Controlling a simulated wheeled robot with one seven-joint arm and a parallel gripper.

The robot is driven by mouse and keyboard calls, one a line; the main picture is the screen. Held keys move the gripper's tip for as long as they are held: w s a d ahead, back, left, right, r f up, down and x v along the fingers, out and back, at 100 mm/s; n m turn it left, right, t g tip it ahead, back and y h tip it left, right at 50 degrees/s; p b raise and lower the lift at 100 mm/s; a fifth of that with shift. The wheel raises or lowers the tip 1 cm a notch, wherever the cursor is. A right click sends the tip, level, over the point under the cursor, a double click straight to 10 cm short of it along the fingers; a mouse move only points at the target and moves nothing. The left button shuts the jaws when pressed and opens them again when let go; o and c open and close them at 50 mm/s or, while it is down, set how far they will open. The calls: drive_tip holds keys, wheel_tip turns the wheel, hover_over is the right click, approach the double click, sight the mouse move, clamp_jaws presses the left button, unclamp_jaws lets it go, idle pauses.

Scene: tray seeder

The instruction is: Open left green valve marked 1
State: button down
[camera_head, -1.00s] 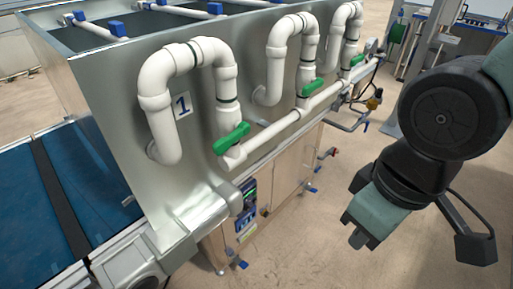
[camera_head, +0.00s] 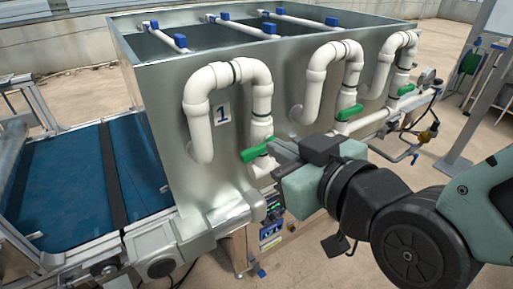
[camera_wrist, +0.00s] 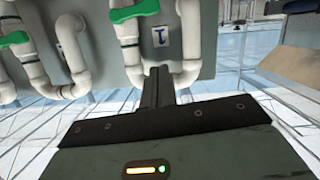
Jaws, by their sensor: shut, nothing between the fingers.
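The left green valve handle (camera_head: 257,150) sits on the white pipe below the arch beside the label marked 1 (camera_head: 222,113). It lies slanted across the pipe, its right end higher. In the wrist view the handle (camera_wrist: 138,11) is at the top edge, beside the label (camera_wrist: 158,38). My gripper (camera_head: 280,150) is shut and empty, just right of the handle in the head view. In the wrist view its closed fingers (camera_wrist: 158,76) point toward the pipe, apart from the handle in the picture. I cannot tell whether they touch anything.
Two more green valves, the middle one (camera_head: 349,112) and the far one (camera_head: 405,89), sit farther right along the white pipe. The metal tank (camera_head: 165,95) stands behind the pipes. A blue belt (camera_head: 65,180) lies at the left. Open floor shows at the right.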

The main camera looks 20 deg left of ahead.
drive_tip(key=p, duration=0.8)
hover_over(251, 152)
drive_tip(key=s+d, duration=0.1)
drive_tip(key=s, duration=0.1)
wheel_tip(251, 152, down, 2)
drive_tip(key=shift+w+a+f+p, duration=0.15)
drive_tip(key=shift+f+p, duration=0.25)
drive_tip(key=shift+f, duration=1.85)
drive_tip(key=shift+f+b, duration=0.15)
drive_tip(key=shift+b, duration=0.25)
drive_tip(key=shift+n, duration=0.3)
